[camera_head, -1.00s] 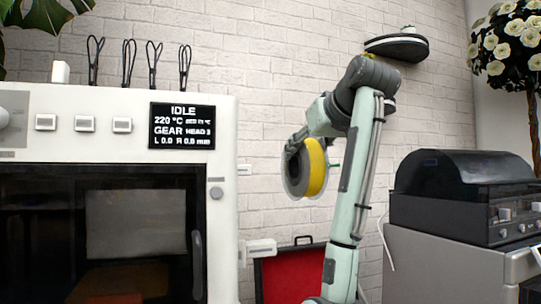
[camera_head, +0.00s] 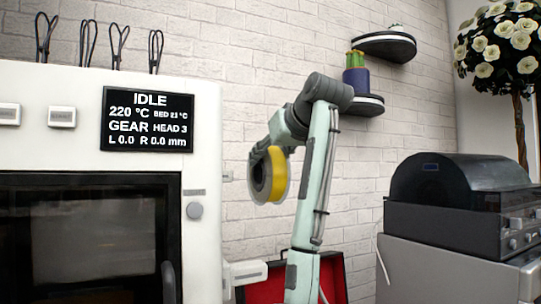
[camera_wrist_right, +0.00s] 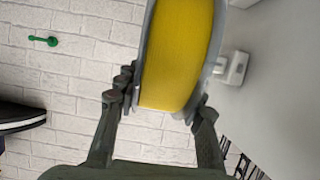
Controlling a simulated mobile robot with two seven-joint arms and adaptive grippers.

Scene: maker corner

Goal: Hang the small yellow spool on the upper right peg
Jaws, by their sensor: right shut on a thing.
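The yellow spool (camera_head: 279,175) with grey flanges is held on edge in my right gripper (camera_head: 259,158), in front of the brick wall near the machine's right side. In the right wrist view the two fingers grip the spool (camera_wrist_right: 178,55) from both sides by its flanges. A small white peg (camera_head: 227,176) sticks out from the machine's side, left of the spool and apart from it. A larger white holder (camera_head: 246,271) is lower down. A green peg (camera_wrist_right: 43,41) on the brick wall shows in the right wrist view; my arm seems to hide it in the head view. My left gripper is out of view.
The white machine (camera_head: 207,130) with a display fills the left. Two dark round shelves (camera_head: 385,47) are on the wall, with a blue and green container (camera_head: 356,78) on the lower one. A black-lidded device (camera_head: 449,180) stands right. A red-lined case (camera_head: 331,277) is below.

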